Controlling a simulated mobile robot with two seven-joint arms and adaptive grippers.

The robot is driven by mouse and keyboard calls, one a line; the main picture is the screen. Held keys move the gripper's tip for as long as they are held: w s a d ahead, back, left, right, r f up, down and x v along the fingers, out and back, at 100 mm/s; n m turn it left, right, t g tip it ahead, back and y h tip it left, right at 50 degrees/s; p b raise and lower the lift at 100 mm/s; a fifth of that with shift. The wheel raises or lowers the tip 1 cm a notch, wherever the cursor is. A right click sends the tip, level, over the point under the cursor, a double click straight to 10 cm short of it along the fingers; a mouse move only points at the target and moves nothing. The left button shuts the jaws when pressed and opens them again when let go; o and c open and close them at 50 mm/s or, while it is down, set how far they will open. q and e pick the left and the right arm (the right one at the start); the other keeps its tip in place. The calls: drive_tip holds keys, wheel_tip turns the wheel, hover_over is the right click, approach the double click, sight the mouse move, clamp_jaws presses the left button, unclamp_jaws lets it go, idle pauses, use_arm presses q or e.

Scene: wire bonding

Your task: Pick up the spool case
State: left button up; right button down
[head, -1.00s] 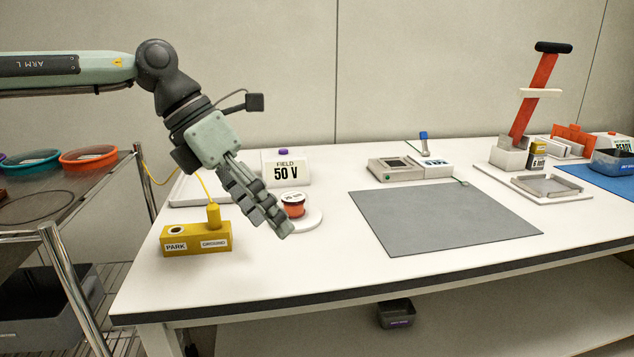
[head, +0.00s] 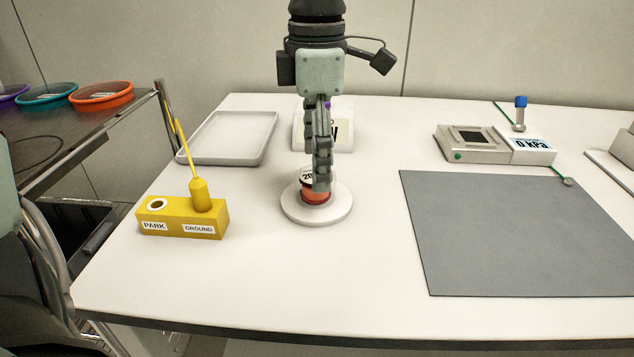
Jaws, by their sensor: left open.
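The spool case (head: 311,196) is a small round orange-red case with a white labelled top. It stands upright on a round white stand (head: 329,215) on the white table. My left gripper (head: 321,187) points straight down over the case, and its fingers hide part of the case's top and right side. The fingers overlap the case in the head view; I cannot tell whether they touch it. The gripper is open. My right gripper is not in view.
A yellow park/ground block (head: 180,219) with a plugged cord stands left of the stand. A white tray (head: 270,128) lies behind, and a display box (head: 345,133) is behind my gripper.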

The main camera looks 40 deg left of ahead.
use_arm(q)
drive_tip(key=f, duration=0.2)
drive_tip(key=shift+a+f, duration=0.3)
drive_tip(key=shift+f, duration=0.45)
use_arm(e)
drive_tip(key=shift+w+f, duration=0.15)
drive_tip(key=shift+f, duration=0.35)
use_arm(q)
drive_tip(key=c, duration=1.3)
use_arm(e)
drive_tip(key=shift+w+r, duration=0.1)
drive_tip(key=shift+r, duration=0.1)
use_arm(q)
drive_tip(key=shift+o, duration=0.2)
drive_tip(key=shift+r, duration=0.15)
